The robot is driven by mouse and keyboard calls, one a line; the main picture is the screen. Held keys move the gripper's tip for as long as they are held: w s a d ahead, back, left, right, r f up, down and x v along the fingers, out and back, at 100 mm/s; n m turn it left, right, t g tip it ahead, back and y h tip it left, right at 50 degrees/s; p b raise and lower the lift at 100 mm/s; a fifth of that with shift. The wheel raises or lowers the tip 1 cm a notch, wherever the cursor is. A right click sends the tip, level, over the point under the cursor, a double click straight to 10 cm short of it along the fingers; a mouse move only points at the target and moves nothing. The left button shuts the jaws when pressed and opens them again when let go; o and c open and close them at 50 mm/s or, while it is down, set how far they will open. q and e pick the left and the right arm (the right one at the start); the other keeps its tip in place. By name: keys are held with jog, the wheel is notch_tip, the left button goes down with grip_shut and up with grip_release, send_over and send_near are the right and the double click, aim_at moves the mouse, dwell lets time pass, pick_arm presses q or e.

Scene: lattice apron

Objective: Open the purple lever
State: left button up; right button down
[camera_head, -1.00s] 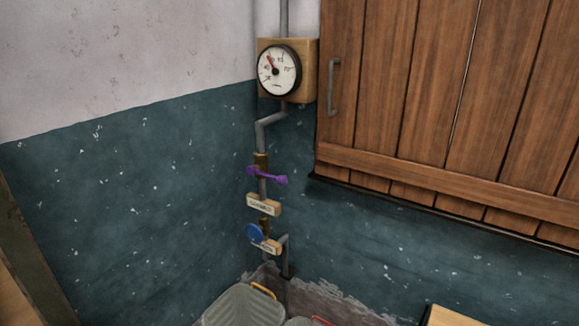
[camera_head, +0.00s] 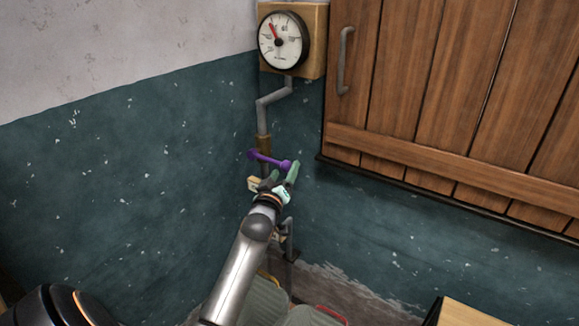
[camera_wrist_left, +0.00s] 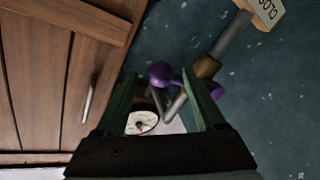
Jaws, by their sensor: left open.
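The purple lever (camera_head: 270,160) lies across a brass valve on a grey vertical pipe in the wall corner. Its knob end points right and slightly down. My left gripper (camera_head: 282,180) is open just below and in front of the lever's right end. In the left wrist view the purple lever (camera_wrist_left: 180,76) shows at the mouth of the open left gripper (camera_wrist_left: 158,88), its round knob between the finger lines. I cannot tell whether the fingers touch it. My right gripper is not in view.
A round gauge (camera_head: 283,38) is mounted above the lever. A wooden shuttered cabinet (camera_head: 440,90) with a grey handle (camera_head: 345,60) stands to the right. A label block (camera_head: 254,184) sits below the lever, partly hidden by my gripper. Bins (camera_head: 265,303) stand below.

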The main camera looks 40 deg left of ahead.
pick_arm(q)
jog(key=b+x, duration=0.2)
jog(key=x, duration=0.2)
jog(key=shift+w+a+f, duration=0.1)
jog(key=shift+w+f, duration=0.05)
jog(key=shift+f, duration=0.05)
jog(key=shift+w+a+r+b, duration=0.1)
jog(key=shift+w+a+b, duration=0.1)
jog(key=shift+w, duration=0.15)
jog(key=shift+w+a+r+b, duration=0.1)
jog(key=shift+w+a+b, duration=0.1)
jog(key=shift+w, duration=0.2)
grip_shut()
jog(key=shift+r, duration=0.2)
dwell(0.5)
